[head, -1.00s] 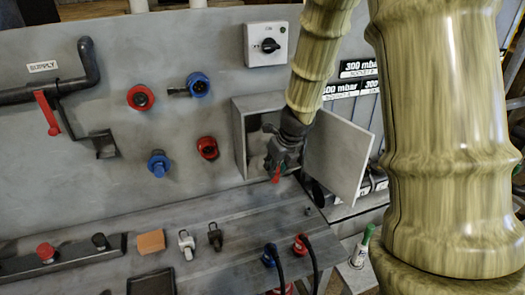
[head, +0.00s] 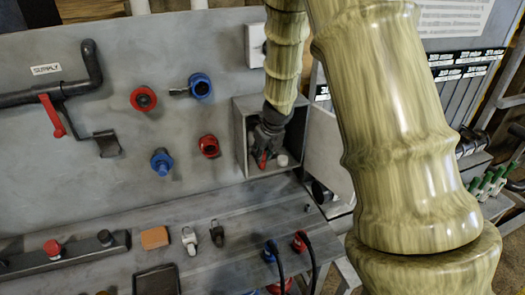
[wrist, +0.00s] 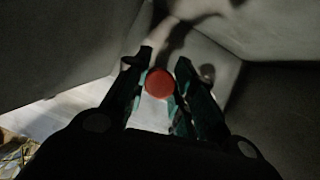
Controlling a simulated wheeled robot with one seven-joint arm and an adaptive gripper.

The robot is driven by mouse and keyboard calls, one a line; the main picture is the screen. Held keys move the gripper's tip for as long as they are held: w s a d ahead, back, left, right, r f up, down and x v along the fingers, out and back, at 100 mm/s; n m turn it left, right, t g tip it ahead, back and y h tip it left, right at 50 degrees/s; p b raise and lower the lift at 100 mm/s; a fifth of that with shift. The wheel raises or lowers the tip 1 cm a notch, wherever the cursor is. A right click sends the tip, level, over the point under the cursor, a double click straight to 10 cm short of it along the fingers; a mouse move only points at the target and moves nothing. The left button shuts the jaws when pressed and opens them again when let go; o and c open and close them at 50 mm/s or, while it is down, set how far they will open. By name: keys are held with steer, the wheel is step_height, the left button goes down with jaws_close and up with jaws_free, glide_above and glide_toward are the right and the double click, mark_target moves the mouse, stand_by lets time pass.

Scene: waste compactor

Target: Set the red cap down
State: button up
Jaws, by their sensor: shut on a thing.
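The red cap (wrist: 159,83) shows as a round red disc between the two fingers of my gripper (wrist: 160,92) in the wrist view. My gripper is shut on it. In the head view my gripper (head: 263,156) points down inside the open grey wall box (head: 240,132), a little above its floor. Only a small red part of the cap shows there. A small pale round thing (head: 282,160) stands in the box, right of the fingers. Whether the cap touches the box floor is hard to tell.
The open box door (head: 326,150) stands to the right of my gripper. A grey bench (head: 150,228) below carries an orange block (head: 154,238) and two small connectors. Blue and red sockets sit on the panel to the left. A red valve handle (head: 52,115) is farther left.

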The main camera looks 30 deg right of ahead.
steer(key=shift+f, duration=0.2)
steer(key=o, duration=1)
steer(key=shift+s+r, duration=0.2)
steer(key=shift+r, duration=0.45)
steer(key=shift+s+a+r+b, duration=0.15)
steer(key=shift+s+b, duration=1.15)
steer(key=shift+s, duration=1.75)
steer(key=shift+s+a+f+b, duration=0.1)
steer(key=shift+s+b, duration=1.2)
steer(key=shift+s, duration=1.75)
steer(key=shift+r, duration=0.1)
